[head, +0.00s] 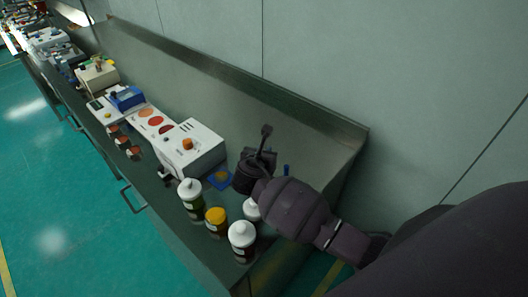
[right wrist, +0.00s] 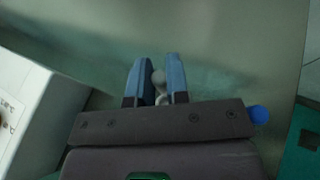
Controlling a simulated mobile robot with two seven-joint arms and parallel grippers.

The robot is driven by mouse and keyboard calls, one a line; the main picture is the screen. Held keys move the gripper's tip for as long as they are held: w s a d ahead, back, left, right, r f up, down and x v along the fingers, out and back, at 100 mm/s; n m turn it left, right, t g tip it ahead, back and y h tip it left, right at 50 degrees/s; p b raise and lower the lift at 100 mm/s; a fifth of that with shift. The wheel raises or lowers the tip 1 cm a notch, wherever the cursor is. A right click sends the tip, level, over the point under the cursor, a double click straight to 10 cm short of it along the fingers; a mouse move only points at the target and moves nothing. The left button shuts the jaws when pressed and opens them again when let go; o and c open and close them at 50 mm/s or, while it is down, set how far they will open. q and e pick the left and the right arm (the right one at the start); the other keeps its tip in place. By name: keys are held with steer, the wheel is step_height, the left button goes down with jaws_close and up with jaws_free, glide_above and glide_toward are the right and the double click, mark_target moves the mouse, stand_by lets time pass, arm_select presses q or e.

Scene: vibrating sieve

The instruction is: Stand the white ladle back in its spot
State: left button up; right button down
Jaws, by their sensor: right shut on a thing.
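My right gripper (head: 261,155) is over the right end of the bench, and its fingers also show in the right wrist view (right wrist: 157,72). It is shut on a slim grey-white piece with a rounded end, which I take to be the ladle (right wrist: 158,78). Most of the ladle is hidden between the fingers. In the head view a thin dark-looking piece (head: 266,131) sticks up above the gripper. I cannot tell whether it is part of the ladle. The ladle's spot cannot be made out. My left gripper is not in view.
A white machine (head: 190,148) stands left of my gripper, with a small blue tray (head: 220,180) beside it. Several bottles, one with a yellow cap (head: 215,216), stand at the front edge. A blue-tipped thing (head: 286,170) is just right of my gripper. The bench's raised back edge (head: 300,113) runs behind.

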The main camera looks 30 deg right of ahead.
steer(key=c, duration=1.1)
jaws_free()
steer(key=shift+f, duration=0.1)
steer(key=v, duration=1.2)
